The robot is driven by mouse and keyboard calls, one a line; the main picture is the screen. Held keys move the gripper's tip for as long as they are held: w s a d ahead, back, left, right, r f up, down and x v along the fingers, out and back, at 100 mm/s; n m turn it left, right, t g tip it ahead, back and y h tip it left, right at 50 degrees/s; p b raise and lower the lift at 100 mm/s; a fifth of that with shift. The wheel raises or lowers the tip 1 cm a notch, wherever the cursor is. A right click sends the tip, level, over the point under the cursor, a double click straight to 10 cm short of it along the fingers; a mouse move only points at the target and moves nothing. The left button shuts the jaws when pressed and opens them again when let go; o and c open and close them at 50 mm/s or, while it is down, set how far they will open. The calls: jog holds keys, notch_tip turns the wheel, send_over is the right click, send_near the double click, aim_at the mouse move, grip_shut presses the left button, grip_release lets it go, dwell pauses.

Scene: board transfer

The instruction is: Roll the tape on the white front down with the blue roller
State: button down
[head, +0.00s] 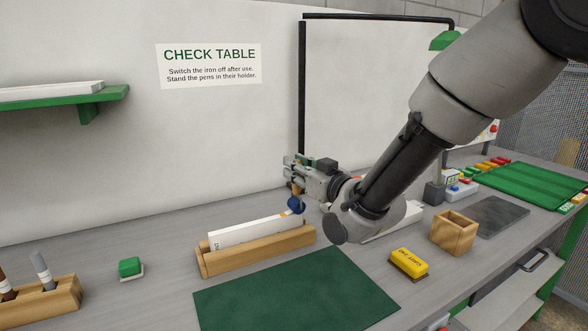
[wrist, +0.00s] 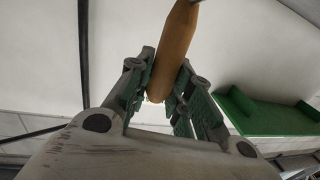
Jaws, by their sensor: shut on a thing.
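The white front (head: 252,231) stands on edge in a wooden cradle (head: 255,256) at the middle of the table. A small yellowish patch, perhaps the tape (head: 286,212), shows at its upper right end. My gripper (head: 298,172) is shut on the wooden handle of the blue roller; the handle (wrist: 172,50) shows between the green-padded fingers in the wrist view. The blue roller head (head: 296,204) hangs below the fingers at the right end of the white front. I cannot tell whether it touches the front or the tape. The roller head is out of the wrist view.
A dark green mat (head: 295,295) lies before the cradle. A yellow block (head: 408,263) and an open wooden box (head: 454,232) stand to the right. A green block (head: 130,267) and a wooden pen holder (head: 50,300) are at left. A lamp post (head: 302,90) rises behind my gripper.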

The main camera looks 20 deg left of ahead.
jog(key=shift+s+a, duration=1.55)
jog(key=shift+s, duration=0.4)
jog(key=shift+w+d, duration=0.8)
jog(key=shift+w, duration=0.2)
jog(key=shift+w+d, duration=0.75)
jog(key=shift+w, duration=0.25)
jog(key=s+a, duration=0.1)
jog(key=s, duration=0.1)
jog(key=s+a, duration=0.2)
jog(key=shift+a, duration=0.1)
jog(key=shift+r, duration=0.15)
notch_tip(320, 180, up, 7)
dwell(0.5)
jog(key=shift+w, duration=0.1)
dwell(0.3)
